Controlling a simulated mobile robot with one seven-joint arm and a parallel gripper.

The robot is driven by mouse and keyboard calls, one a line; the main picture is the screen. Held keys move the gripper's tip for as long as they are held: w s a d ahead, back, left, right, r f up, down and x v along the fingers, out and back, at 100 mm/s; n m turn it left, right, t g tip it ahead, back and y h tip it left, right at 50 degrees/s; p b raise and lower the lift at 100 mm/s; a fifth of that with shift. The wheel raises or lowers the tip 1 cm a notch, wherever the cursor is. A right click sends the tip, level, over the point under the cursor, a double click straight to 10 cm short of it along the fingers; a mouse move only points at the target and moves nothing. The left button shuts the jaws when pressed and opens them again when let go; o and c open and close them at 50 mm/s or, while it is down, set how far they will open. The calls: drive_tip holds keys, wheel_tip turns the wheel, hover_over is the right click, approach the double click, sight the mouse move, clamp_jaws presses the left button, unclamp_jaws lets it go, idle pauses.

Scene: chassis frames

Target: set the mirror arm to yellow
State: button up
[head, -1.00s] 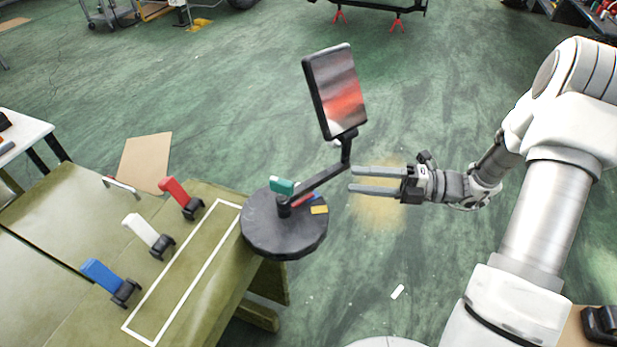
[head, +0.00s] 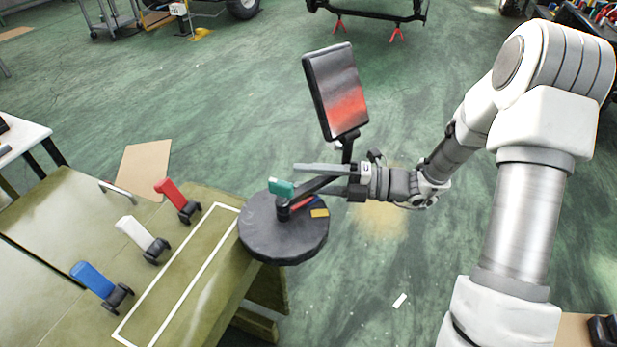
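A mirror (head: 337,92) stands on a dark bent mirror arm (head: 313,187), which rises from a pivot on a round black base (head: 270,240) at the table corner. The arm points right and away. The base carries a yellow mark (head: 319,213) at its right, nearer me than the arm, and a red mark (head: 304,201) and a blue mark (head: 317,198) close beside the arm. A teal block (head: 281,187) sits by the pivot. My gripper (head: 306,179) is open, one finger beyond the arm and one on the near side. Contact cannot be told.
Red (head: 178,199), white (head: 143,239) and blue (head: 100,284) clamp-like pieces stand on the green table (head: 215,290), left of a white outlined rectangle. A cardboard sheet (head: 143,170) lies behind. The floor beyond the mirror is mostly clear.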

clamp_jaws()
idle(1.2)
